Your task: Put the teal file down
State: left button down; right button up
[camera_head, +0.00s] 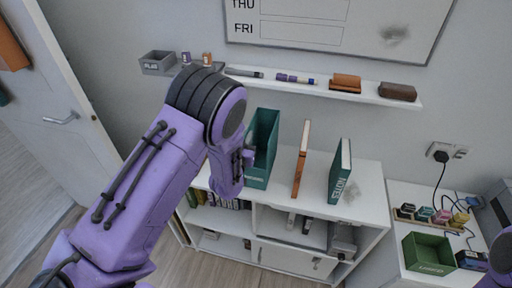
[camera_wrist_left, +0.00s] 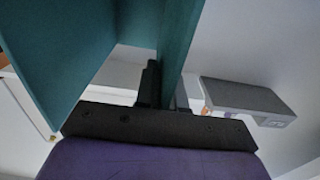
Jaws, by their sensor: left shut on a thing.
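The teal file (camera_head: 262,150) is an open-topped upright holder at the left part of the white cabinet top. My left gripper (camera_head: 247,157) is shut on its near left edge, partly hidden by my purple wrist. In the left wrist view, a teal wall of the file (camera_wrist_left: 178,40) runs between the two dark fingers (camera_wrist_left: 166,90). Another teal panel fills the upper left there. I cannot tell whether the file's bottom touches the cabinet top. My right gripper is out of view.
A wall shelf (camera_head: 300,87) with small items runs above. A green box (camera_head: 429,254) sits on the right-hand desk. Bare cabinet top lies between file and board.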

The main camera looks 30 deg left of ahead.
pick_arm(q)
jog(key=f+b, duration=0.2)
jog(key=f, duration=0.2)
jog(key=shift+w+a+b, duration=0.15)
jog(key=shift+a+b, duration=0.1)
jog(key=shift+b, duration=0.15)
jog(key=c, duration=1.4)
grip_release()
jog(key=shift+r, duration=0.1)
jog(key=shift+o, duration=0.8)
jog(key=shift+s+r, duration=0.1)
jog(key=shift+s, duration=0.15)
